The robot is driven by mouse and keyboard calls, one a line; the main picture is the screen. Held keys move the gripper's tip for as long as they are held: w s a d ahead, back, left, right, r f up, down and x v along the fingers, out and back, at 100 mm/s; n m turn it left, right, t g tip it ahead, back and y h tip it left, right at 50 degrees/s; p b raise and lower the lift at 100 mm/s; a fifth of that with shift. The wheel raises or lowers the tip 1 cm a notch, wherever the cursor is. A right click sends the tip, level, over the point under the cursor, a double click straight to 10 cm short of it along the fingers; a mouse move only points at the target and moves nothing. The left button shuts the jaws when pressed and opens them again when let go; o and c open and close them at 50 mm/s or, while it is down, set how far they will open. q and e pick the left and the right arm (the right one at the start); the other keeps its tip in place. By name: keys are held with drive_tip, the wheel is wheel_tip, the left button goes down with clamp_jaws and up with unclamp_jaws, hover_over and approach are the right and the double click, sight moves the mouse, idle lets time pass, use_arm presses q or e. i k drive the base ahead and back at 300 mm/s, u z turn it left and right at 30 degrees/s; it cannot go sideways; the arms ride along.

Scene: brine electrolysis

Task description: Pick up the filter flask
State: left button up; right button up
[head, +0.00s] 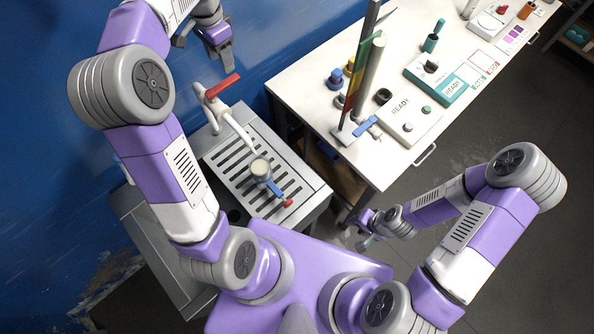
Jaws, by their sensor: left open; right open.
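A small vessel with a round beige top (260,168), which I take to be the filter flask, stands on the slatted drain grate of the metal sink. A blue piece with a red end (284,199) sticks out from it toward the lower right. Its lower body is mostly hidden from above. My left gripper (222,50) is open and empty, high at the upper left, beyond the tap and apart from the vessel. My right gripper (364,236) is open and empty, below the white table's near corner and to the right of the sink.
A white tap (236,130) with a red lever (222,86) rises beside the vessel. The white table (310,98) carries a tall stand (366,75), READY devices (405,112) and small bottles. A blue wall (60,170) bounds the left.

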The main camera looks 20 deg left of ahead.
sight(261, 170)
drive_tip(key=k, duration=1)
